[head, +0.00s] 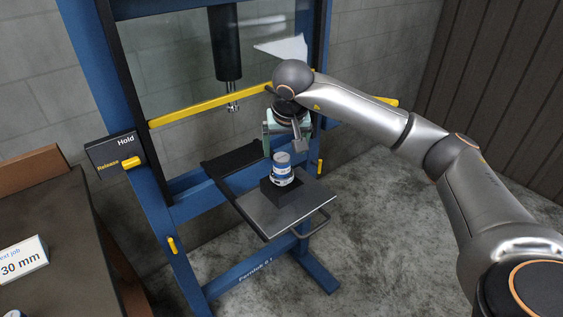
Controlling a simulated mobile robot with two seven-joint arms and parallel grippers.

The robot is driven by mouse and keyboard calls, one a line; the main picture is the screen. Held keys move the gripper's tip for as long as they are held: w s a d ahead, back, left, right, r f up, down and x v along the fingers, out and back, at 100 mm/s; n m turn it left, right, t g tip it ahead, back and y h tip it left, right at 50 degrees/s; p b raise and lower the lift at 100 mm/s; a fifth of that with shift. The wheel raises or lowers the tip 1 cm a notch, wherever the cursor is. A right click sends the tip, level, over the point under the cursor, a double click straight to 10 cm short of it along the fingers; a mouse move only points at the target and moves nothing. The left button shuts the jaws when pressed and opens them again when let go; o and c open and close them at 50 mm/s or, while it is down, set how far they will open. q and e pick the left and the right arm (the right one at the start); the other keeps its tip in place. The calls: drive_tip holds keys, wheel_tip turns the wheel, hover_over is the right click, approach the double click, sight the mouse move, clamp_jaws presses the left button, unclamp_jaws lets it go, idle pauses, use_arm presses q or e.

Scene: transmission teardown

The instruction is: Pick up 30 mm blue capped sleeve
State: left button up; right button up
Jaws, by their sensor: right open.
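My right gripper (283,147) is open and points down just above and behind the sleeve. I cannot tell whether its fingers touch the sleeve. The left gripper is not in the picture.
The blue press frame (144,150) surrounds the tray (290,212), with a yellow bar (210,105) across it and a dark ram (224,45) above. A Hold/Release box (113,153) is on the left post. A table with a "30 mm" card (22,262) stands at left.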

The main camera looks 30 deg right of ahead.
sight(282, 157)
drive_tip(key=p+x, duration=0.1)
drive_tip(key=x, duration=0.5)
drive_tip(key=shift+w+a+f, duration=0.1)
drive_tip(key=shift+w+f, duration=0.1)
drive_tip(key=shift+f, duration=0.2)
clamp_jaws()
idle(0.4)
drive_tip(key=shift+r, duration=0.15)
